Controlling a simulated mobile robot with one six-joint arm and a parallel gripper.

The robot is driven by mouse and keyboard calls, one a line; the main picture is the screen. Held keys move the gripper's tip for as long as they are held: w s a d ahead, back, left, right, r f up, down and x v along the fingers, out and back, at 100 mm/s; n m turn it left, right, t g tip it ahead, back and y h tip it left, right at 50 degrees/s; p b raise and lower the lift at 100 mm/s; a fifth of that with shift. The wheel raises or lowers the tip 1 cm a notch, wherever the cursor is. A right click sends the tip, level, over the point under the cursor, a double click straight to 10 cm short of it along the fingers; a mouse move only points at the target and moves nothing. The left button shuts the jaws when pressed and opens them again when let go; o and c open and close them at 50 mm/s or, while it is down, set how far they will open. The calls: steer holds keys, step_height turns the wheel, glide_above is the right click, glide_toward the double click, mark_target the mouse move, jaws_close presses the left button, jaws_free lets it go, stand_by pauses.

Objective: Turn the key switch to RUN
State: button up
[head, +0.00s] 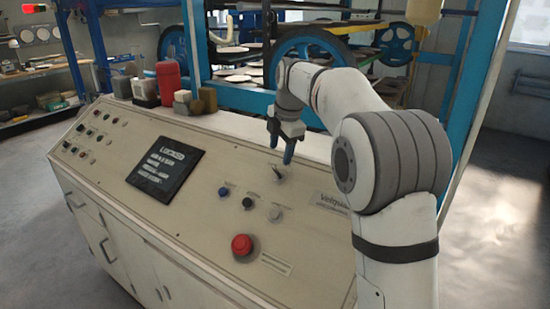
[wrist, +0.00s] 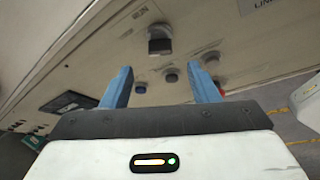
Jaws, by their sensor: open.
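The key switch (head: 279,172) is a small grey-and-silver knob on the sloped panel of the beige console (head: 195,215). Faint lettering lies near the switch. The console screen (head: 165,170) shows "LOCKED" at its top.
A dark button (head: 223,191), a black button (head: 247,203) and a grey button (head: 274,213) sit close to the switch. A large red mushroom button (head: 242,245) is nearer the front. A red canister (head: 169,83) and small blocks stand on the console's back ledge.

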mark_target(277, 173)
steer(key=x, duration=0.7)
steer(key=shift+a+f, duration=0.1)
steer(key=shift+f, duration=0.1)
steer(key=c, duration=1)
